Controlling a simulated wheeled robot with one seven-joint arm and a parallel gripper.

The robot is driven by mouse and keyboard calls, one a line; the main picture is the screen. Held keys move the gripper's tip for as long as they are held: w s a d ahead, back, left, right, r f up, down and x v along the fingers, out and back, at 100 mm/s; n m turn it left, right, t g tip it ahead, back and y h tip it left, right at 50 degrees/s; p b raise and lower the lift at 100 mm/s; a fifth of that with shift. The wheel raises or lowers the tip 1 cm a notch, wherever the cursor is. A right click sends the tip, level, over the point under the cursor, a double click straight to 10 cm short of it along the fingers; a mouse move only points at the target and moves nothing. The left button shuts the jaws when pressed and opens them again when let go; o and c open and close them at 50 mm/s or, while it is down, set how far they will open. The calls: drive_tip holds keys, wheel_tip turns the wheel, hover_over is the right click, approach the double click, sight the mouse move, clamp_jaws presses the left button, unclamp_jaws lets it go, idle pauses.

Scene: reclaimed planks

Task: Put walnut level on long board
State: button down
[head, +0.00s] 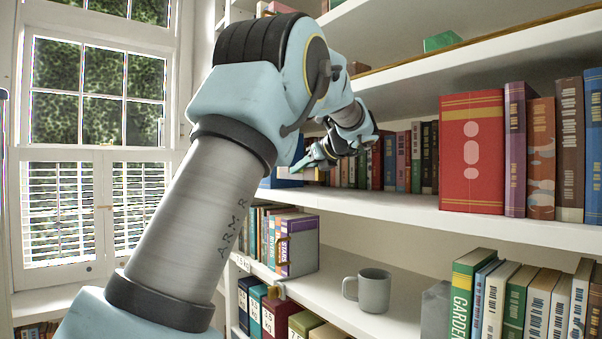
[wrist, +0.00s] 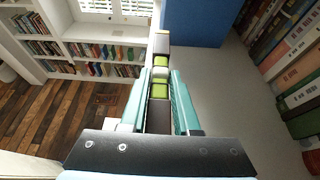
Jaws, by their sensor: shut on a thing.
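My gripper (wrist: 161,78) is shut on the walnut level (wrist: 161,46), a narrow dark brown bar with bright green sections, seen between the two teal fingers in the wrist view. The level points away from the wrist and sticks out past the fingertips. In the head view my gripper (head: 308,161) is at the left end of the middle shelf, and the level is too small and covered to make out there. I cannot pick out a separate long board in either view.
A blue block (wrist: 195,22) stands close to the level's far right, on a pale shelf surface (wrist: 222,85). Books line the shelf's right side in the wrist view. In the head view a large red book (head: 472,150) stands on the middle shelf, and a grey mug (head: 373,291) below.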

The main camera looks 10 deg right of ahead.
drive_tip(key=w, duration=0.1)
drive_tip(key=w+p, duration=0.1)
drive_tip(key=w, duration=0.2)
drive_tip(key=shift+d+r, duration=0.1)
drive_tip(key=shift+d, duration=0.15)
drive_tip(key=shift+w+f+p, duration=0.15)
drive_tip(key=shift+f+p, duration=0.45)
drive_tip(key=shift+f, duration=1.25)
drive_tip(key=shift+f, duration=0.15)
drive_tip(key=c, duration=0.6)
unclamp_jaws()
drive_tip(key=shift+c, duration=0.2)
drive_tip(key=shift+d+r, duration=0.15)
drive_tip(key=shift+r, duration=0.05)
drive_tip(key=b+v, duration=0.3)
drive_tip(key=v, duration=0.9)
drive_tip(key=shift+f, duration=0.1)
